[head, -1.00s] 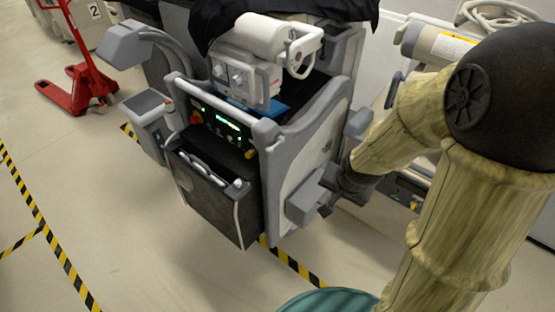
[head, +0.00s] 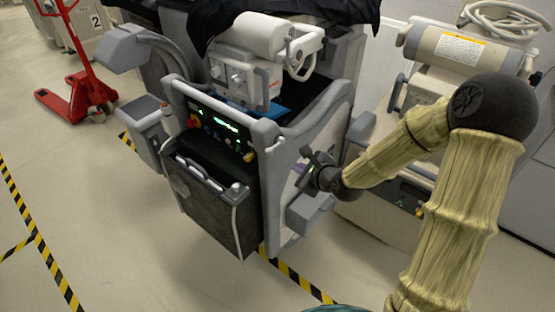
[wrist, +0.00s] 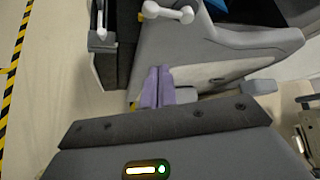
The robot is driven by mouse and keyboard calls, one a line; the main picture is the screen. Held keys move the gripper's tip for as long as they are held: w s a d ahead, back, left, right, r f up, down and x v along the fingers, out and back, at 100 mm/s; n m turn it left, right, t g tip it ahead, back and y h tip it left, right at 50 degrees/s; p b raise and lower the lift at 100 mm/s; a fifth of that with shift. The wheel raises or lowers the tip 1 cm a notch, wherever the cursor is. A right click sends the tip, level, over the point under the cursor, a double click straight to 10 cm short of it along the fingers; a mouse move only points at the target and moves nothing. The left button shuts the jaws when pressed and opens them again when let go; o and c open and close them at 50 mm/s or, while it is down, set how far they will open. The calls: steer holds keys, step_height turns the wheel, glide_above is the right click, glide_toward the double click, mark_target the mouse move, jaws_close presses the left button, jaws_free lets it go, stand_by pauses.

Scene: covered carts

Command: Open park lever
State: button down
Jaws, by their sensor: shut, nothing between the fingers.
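A small pale lever with a rounded knob (wrist: 185,16) sticks out from the side of the grey cart at the top of the wrist view. It looks like the park lever; in the head view a small pale piece (head: 277,146) shows at the cart's front corner. My gripper (wrist: 158,72) has its purple fingers together and empty, pointing towards the cart's side panel below the lever. In the head view my gripper (head: 302,168) is beside the cart's right side, to the right of and below the pale piece, apart from it.
The cart (head: 277,195) has a lit control panel (head: 217,122) and a dark front bin (head: 210,200). A grey block (head: 308,212) juts from its side below my gripper. Another cart (head: 385,215) stands close on the right. The floor in front is clear.

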mark_target(276, 146)
steer(key=w+a+f+p, duration=0.1)
steer(key=w+a+f, duration=0.1)
steer(key=w+a, duration=0.4)
steer(key=shift+w+a, duration=0.25)
steer(key=shift+a, duration=0.05)
stand_by(0.6)
